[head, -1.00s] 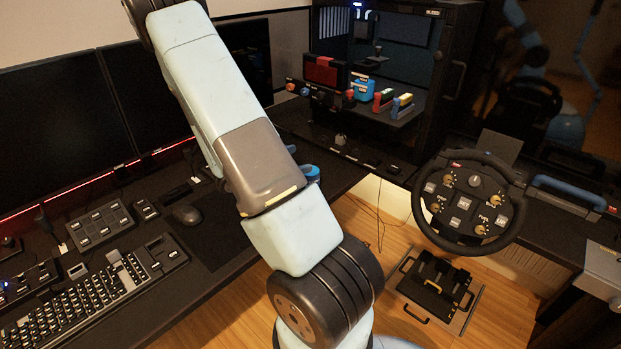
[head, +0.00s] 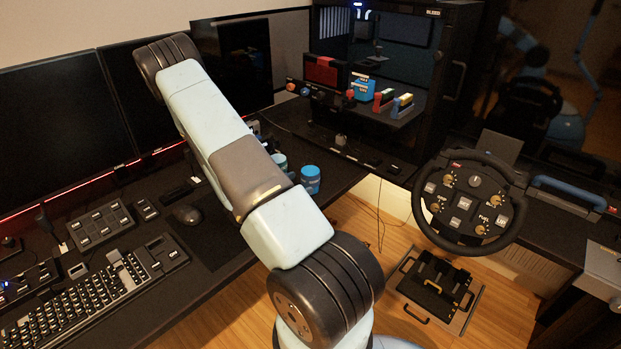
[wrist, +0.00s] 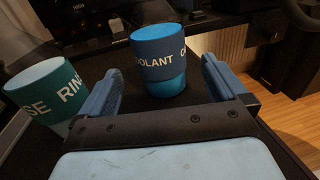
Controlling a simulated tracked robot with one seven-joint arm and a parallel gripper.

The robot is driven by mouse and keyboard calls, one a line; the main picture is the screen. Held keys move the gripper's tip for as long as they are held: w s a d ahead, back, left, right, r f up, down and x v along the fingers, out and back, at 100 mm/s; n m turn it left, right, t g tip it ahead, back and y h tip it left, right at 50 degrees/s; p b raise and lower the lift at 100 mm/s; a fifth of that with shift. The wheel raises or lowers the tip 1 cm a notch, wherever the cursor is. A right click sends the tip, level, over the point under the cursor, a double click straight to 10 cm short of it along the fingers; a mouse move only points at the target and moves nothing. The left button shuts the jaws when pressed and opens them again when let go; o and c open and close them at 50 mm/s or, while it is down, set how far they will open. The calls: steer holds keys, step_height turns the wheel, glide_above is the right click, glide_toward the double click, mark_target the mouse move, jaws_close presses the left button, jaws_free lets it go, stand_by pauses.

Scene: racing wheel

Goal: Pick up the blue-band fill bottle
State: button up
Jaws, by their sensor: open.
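The blue-band bottle (wrist: 160,60) stands upright in the wrist view, with a dark blue band lettered "COOLANT" above a brighter blue base. It also shows in the head view (head: 310,180), on the dark desk right of my arm. My gripper (wrist: 160,72) is open, one finger on each side of this bottle in the picture. I cannot tell whether the bottle is between the fingertips or just beyond them. No contact is visible.
A teal-band bottle lettered "RINSE" (wrist: 49,91) stands close outside my left finger. The desk's edge is right of the bottles, with wooden floor below. Monitors (head: 62,125) stand behind at the left.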

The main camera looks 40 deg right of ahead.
mark_target(314, 176)
steer(key=shift+s+d+r, duration=0.1)
steer(key=shift+s+d, duration=0.05)
steer(key=shift+d, duration=1.1)
steer(key=shift+s+d, duration=0.15)
steer(key=shift+d, duration=1.1)
steer(key=shift+s+d+r, duration=0.1)
steer(key=shift+s+d, duration=0.05)
steer(key=shift+d, duration=1.1)
steer(key=c, duration=1.2)
steer(key=shift+c, duration=0.5)
